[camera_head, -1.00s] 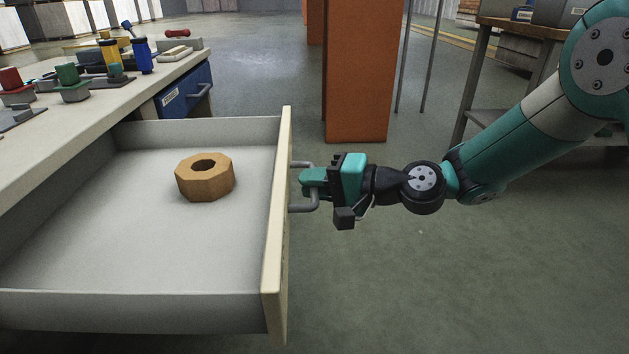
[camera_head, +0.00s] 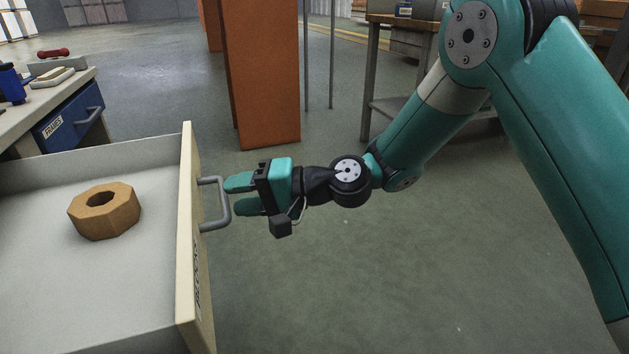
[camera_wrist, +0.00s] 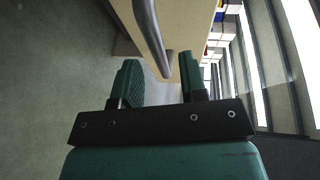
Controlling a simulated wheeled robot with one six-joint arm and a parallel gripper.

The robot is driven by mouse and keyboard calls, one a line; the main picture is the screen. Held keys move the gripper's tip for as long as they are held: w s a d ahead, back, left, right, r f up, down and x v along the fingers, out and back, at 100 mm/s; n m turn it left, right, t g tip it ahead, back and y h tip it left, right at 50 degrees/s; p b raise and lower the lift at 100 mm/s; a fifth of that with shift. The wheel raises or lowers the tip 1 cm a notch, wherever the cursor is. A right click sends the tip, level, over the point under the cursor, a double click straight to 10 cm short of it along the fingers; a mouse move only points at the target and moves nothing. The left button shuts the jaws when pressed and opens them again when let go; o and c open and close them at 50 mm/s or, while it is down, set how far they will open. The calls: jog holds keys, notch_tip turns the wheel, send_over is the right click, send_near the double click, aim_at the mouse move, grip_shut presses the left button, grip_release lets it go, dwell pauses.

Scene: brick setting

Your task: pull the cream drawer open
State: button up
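The cream drawer (camera_head: 188,240) stands pulled out at the left of the head view, its grey inside showing. Its grey bar handle (camera_head: 222,203) sticks out from the front towards my gripper. My gripper (camera_head: 236,194) is open, its two teal fingers apart, just right of the handle and not closed on it. In the wrist view the handle (camera_wrist: 150,35) runs ahead of the spread fingers (camera_wrist: 158,84), with the cream front behind it. An orange-brown octagonal nut (camera_head: 104,211) lies in the drawer.
A blue drawer (camera_head: 70,126) with a "FRAMES" label is shut under the bench (camera_head: 35,104) at the left. An orange pillar (camera_head: 262,80) stands behind my gripper. A shelf table (camera_head: 392,105) is farther back. Bare floor lies right of the drawer.

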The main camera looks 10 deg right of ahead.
jog(key=p+v, duration=0.2)
jog(key=v, duration=1.2)
jog(key=shift+p, duration=0.35)
jog(key=shift+r, duration=0.1)
jog(key=s+a+r+n+g+h, duration=0.1)
jog(key=s+r+n+g+h, duration=0.3)
jog(key=s, duration=0.5)
jog(key=s+d+r+n+t+h+p, duration=0.1)
jog(key=s+d+r+n+h, duration=0.25)
jog(key=s+d+h, duration=0.7)
notch_tip(320, 180, up, 35)
jog(key=s+a+y+p, duration=0.1)
jog(key=a+y+p, duration=0.1)
jog(key=p, duration=3.3)
jog(key=shift+s+y, duration=0.3)
jog(key=shift+y, duration=0.15)
jog(key=shift+a+f+n, duration=0.1)
jog(key=shift+n, duration=0.15)
